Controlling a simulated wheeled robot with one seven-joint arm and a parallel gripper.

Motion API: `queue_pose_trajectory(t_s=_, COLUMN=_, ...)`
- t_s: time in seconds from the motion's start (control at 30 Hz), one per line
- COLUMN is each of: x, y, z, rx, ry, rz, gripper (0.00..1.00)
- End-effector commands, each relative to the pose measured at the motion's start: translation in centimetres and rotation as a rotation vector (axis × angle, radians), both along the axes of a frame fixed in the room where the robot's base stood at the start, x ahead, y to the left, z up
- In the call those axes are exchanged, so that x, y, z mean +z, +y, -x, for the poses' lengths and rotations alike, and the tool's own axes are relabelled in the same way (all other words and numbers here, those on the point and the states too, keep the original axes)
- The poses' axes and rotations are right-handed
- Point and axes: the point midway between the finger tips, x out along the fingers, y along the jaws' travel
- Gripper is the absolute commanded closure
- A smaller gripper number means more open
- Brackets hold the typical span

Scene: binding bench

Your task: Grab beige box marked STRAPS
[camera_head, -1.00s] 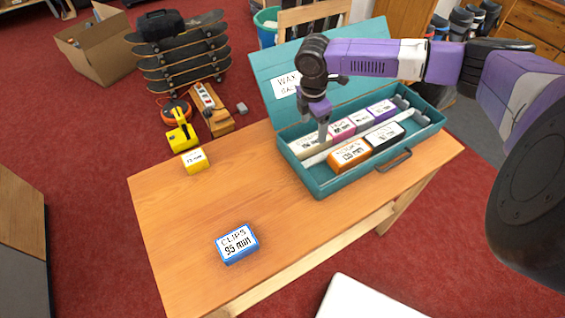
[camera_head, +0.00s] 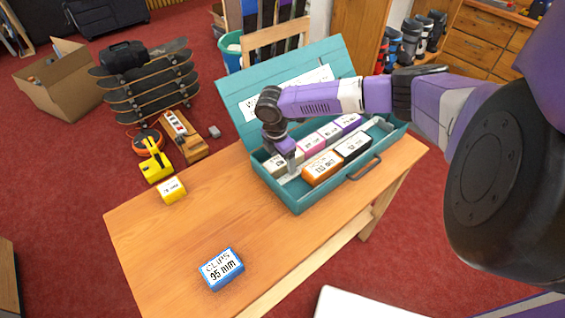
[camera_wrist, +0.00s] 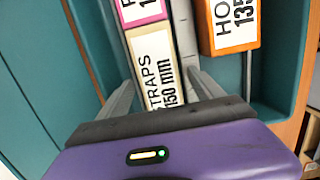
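The beige box marked STRAPS 150 mm (camera_wrist: 153,60) lies in the back row of the open teal case. In the head view its beige top (camera_head: 277,167) shows at the left end of that row, partly hidden by my gripper (camera_head: 292,172). In the wrist view my gripper (camera_wrist: 161,80) is open, with one finger on each side of the near part of the box. I cannot tell whether the fingers touch it or how deep they reach.
A pink box (camera_head: 312,143) and purple boxes continue the row. An orange box (camera_head: 322,168) and a black box (camera_head: 353,147) lie in front, past a divider. The teal lid (camera_head: 240,98) stands open behind. A blue CLIPS box (camera_head: 222,269) and yellow box (camera_head: 171,189) lie on the table (camera_head: 170,245).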

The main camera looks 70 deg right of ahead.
Motion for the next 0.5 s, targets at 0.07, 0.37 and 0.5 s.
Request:
queue_pose_trajectory(t_s=0.07, x=-0.51, y=0.02, z=0.28, rx=0.0, ry=0.005, rz=0.0, gripper=0.25)
queue_pose_trajectory(t_s=0.37, x=-0.69, y=-0.02, z=0.34, rx=-0.001, ry=0.005, rz=0.001, gripper=0.83)
queue_pose_trajectory(t_s=0.5, x=-0.73, y=-0.04, z=0.28, rx=-0.001, ry=0.004, rz=0.002, gripper=1.0)
